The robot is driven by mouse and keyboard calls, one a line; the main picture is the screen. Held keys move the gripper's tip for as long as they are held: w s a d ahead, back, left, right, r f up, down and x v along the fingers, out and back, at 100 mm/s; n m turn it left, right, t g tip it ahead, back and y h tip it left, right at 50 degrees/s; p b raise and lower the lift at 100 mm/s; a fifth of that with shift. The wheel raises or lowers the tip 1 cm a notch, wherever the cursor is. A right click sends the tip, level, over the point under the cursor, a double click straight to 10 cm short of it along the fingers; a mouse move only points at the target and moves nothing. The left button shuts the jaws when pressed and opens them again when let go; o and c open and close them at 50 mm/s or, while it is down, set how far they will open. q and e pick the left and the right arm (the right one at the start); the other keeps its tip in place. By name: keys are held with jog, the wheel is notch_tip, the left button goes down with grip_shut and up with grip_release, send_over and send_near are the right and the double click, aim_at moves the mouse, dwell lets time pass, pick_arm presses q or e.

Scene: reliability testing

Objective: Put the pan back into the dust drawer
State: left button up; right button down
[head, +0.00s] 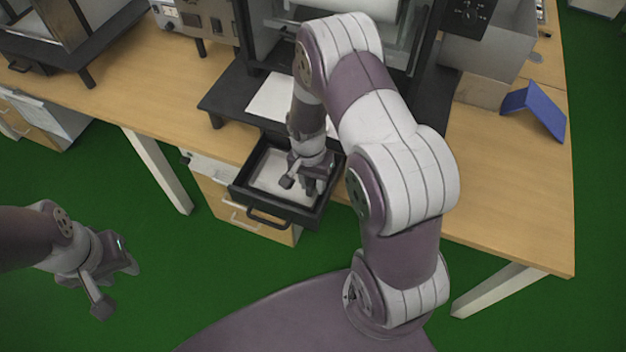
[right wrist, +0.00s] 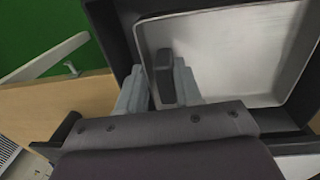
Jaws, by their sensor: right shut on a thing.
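The dust drawer (head: 262,216) is a black tray with a front handle, pulled open below the machine's black base in the head view. The pan (head: 270,178) is a pale metal tray lying inside the drawer's walls. In the right wrist view the pan (right wrist: 228,55) shows a dark upright grip (right wrist: 164,77). My right gripper (head: 315,185) reaches down into the drawer and is shut on the pan's grip, with one finger on each side. The arm hides the pan's right part in the head view. My left gripper (head: 124,265) hangs over the green floor, apart from everything; its finger gap is unclear.
The wooden table (head: 510,180) carries the machine, with a white sheet (head: 272,98) on its black base (head: 232,90). A blue folded card (head: 538,108) stands at the right. A wooden cabinet (head: 225,205) is under the drawer. The floor at left is clear.

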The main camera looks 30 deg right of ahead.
jog(key=shift+f, duration=0.2)
jog(key=c, duration=1)
grip_release()
jog(key=shift+w, duration=0.1)
jog(key=shift+c, duration=0.2)
jog(key=shift+r, duration=0.1)
notch_tip(320, 180, up, 12)
jog(key=s+a+r+n+t, duration=0.2)
jog(key=s+a+r+n, duration=0.2)
jog(key=s+n, duration=0.5)
jog(key=shift+a+r+n+y, duration=0.3)
jog(key=shift+a+n, duration=0.2)
jog(key=shift+a, duration=0.2)
